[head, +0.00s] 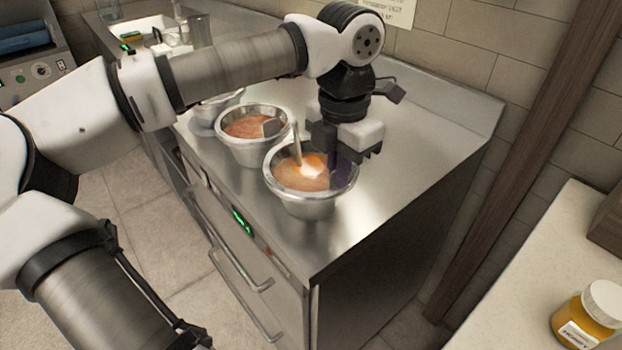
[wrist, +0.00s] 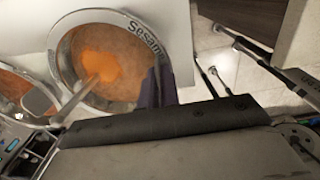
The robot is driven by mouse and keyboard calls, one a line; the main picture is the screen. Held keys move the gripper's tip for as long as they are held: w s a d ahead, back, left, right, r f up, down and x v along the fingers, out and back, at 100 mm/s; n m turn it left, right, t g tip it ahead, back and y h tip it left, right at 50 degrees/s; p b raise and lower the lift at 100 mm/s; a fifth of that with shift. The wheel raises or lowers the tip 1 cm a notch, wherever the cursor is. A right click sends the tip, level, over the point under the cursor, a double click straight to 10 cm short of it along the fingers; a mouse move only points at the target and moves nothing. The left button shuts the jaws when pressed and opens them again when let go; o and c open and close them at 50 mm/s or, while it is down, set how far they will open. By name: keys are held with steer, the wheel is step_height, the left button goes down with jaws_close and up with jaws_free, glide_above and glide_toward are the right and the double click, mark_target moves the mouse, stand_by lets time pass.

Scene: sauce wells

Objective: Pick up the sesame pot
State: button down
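The sesame pot is a round steel pot (head: 306,206) of orange-brown sauce with a brighter orange patch, at the near end of the steel counter. Its rim (wrist: 160,57) carries lettering beginning "Sesam" in the wrist view. A utensil stands in the sauce. My gripper (head: 336,160) points down at the pot's back right rim. In the wrist view its dark purple fingers (wrist: 158,87) are close together at the rim. I cannot tell whether they are closed on it. The arm and wrist hide part of the rim.
A second sauce pot with a ladle (head: 252,155) stands close on the left, and another pot (head: 217,107) is behind it. The steel counter (head: 420,160) is clear to the right. A honey jar (head: 590,318) stands on a separate pale counter at lower right.

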steer(key=shift+w+r, duration=0.1)
steer(key=shift+r, duration=0.05)
stand_by(0.3)
step_height(320, 180, up, 20)
steer(key=p, duration=0.2)
steer(key=shift+p, duration=0.3)
steer(key=shift+f, duration=0.25)
steer(key=shift+f, duration=0.25)
stand_by(0.6)
